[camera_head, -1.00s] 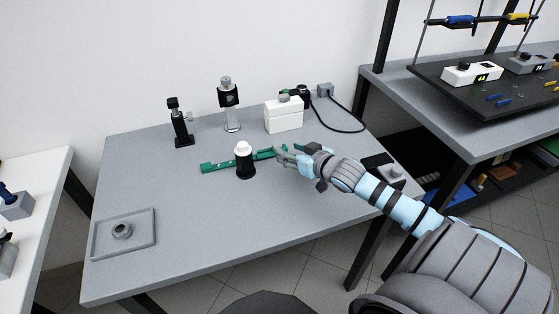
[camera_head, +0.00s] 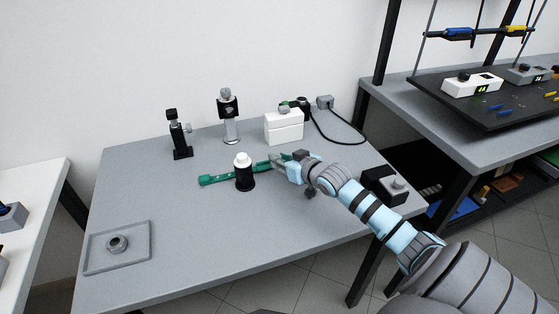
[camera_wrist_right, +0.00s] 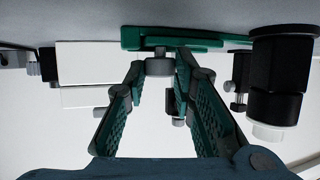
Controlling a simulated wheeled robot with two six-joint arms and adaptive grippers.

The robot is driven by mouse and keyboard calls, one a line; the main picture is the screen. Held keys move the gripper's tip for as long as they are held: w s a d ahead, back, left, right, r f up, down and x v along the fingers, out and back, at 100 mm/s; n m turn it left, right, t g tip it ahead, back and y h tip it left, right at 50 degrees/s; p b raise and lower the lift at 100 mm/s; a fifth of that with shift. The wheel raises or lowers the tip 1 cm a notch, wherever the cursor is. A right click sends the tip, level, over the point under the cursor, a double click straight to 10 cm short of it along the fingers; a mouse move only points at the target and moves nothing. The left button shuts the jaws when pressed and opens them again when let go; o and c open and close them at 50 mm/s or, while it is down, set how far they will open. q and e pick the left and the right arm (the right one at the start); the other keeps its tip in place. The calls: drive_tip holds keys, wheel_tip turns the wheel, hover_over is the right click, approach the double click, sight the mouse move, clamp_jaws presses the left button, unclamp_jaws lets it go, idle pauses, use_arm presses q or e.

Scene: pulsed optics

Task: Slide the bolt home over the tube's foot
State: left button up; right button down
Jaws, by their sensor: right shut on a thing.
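The tube (camera_head: 244,175) stands upright on the table, black with a white top. It also shows upside down at the right of the right wrist view (camera_wrist_right: 278,85). The green bolt (camera_head: 222,178) lies flat on the table beside the tube's foot; its long bar runs left and right of it. In the right wrist view the green bar (camera_wrist_right: 205,42) carries a grey knob (camera_wrist_right: 159,66). My right gripper (camera_head: 276,164) is shut on this knob, to the right of the tube. Whether the bolt touches the tube's foot cannot be told. My left gripper is not in view.
Behind stand a black post mount (camera_head: 180,140), a silver post with a black holder (camera_head: 229,115) and a white box (camera_head: 284,127). A grey tray (camera_head: 140,257) lies front left. A black and grey block (camera_head: 391,184) sits near the right edge. The table's front middle is clear.

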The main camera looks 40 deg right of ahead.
drive_tip(key=a, duration=0.1)
drive_tip(key=w+a+p, duration=0.1)
drive_tip(key=a, duration=0.1)
drive_tip(key=a+p, duration=0.1)
drive_tip(key=shift+w+a, duration=0.3)
drive_tip(key=c, duration=1.5)
unclamp_jaws()
drive_tip(key=shift+c, duration=0.2)
drive_tip(key=shift+o, duration=1)
drive_tip(key=shift+a, duration=0.15)
